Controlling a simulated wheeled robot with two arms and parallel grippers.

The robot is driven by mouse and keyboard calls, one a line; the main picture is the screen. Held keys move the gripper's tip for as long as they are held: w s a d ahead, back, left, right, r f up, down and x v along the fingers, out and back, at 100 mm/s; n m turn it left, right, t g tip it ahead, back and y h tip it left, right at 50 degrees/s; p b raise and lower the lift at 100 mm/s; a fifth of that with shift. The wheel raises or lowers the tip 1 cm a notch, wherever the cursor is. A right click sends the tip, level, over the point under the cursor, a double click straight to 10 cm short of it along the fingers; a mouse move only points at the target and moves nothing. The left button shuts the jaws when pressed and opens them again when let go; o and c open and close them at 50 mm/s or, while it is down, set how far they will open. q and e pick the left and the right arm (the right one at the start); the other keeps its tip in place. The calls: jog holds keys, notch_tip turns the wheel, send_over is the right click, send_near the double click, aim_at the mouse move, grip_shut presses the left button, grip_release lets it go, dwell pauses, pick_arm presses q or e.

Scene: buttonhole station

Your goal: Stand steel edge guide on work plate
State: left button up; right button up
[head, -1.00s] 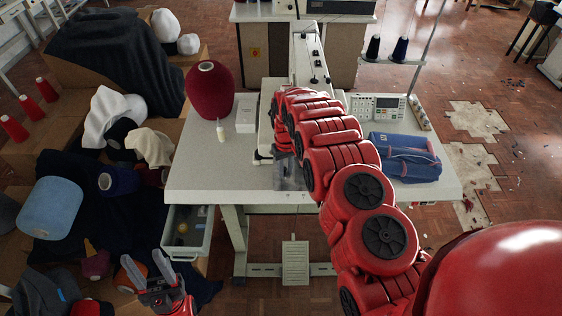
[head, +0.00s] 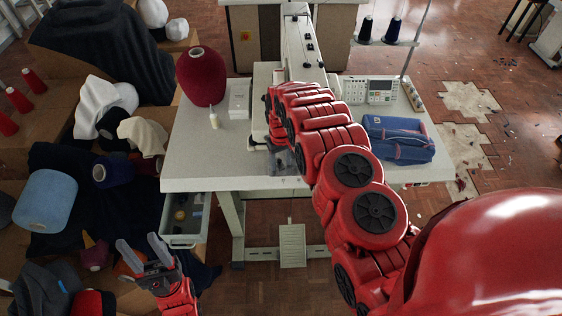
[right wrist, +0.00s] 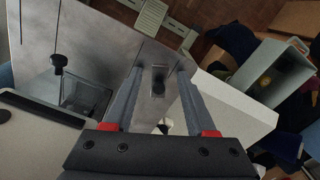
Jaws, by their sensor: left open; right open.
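In the right wrist view, my right gripper (right wrist: 159,76) is open over the grey steel work plate (right wrist: 98,32). A small steel piece (right wrist: 158,76) with a dark knob or slot shows between its fingers and looks like the edge guide. I cannot tell whether the fingers touch it or whether it stands or lies. In the head view my right arm covers most of the work plate, and the right gripper (head: 278,160) is only partly visible at the table's front. My left gripper (head: 145,250) is open and empty, low in front of the table's left side.
An open drawer (head: 186,240) sticks out below.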

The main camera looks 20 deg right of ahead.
aim_at(281, 166)
notch_tip(281, 166, up, 6)
jog(key=shift+f+b, duration=0.25)
jog(key=shift+b, duration=0.85)
notch_tip(281, 166, up, 6)
jog(key=p, duration=0.5)
jog(key=shift+r, duration=0.2)
jog(key=shift+s+f, duration=0.1)
